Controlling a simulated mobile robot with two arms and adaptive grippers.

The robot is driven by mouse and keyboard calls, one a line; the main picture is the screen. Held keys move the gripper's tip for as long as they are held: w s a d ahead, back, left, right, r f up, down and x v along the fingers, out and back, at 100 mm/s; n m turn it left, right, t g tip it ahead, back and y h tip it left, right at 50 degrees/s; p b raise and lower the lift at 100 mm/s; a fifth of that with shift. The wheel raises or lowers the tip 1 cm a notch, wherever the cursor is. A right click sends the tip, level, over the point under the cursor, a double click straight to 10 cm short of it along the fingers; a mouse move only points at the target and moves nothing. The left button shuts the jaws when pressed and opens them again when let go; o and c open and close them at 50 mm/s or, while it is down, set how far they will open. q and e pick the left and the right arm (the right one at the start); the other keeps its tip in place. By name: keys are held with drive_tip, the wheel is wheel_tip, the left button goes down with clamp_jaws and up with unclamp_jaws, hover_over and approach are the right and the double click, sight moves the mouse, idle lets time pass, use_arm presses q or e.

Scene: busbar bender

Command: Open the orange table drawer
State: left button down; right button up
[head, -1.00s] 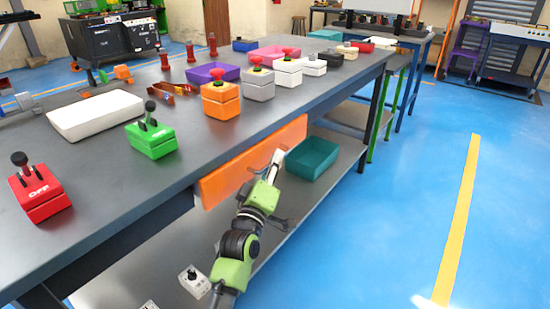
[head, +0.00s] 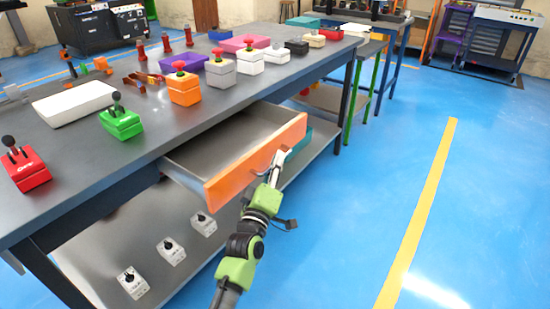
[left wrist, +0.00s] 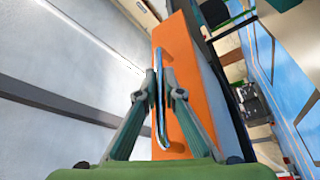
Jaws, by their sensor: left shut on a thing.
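The orange-fronted drawer (head: 222,182) sticks out from under the grey table top, and its grey inside shows empty. My left gripper (head: 278,160) is at the drawer front. In the left wrist view, the two fingers of my left gripper (left wrist: 159,97) are shut on the thin metal handle (left wrist: 159,65) of the orange drawer front (left wrist: 180,50). My right gripper is not in view.
The table top (head: 75,190) holds a red switch box (head: 25,170), a green one (head: 121,123), an orange one (head: 184,90) and a white tray (head: 74,104). A teal bin (head: 299,140) is partly hidden behind the drawer. Blue floor is free on the right.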

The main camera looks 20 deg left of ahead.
use_arm(q)
drive_tip(key=shift+s+d, duration=0.1)
drive_tip(key=shift+f, duration=0.1)
drive_tip(key=c, duration=2.4)
unclamp_jaws()
drive_tip(key=shift+c, duration=0.2)
drive_tip(key=v, duration=1.2)
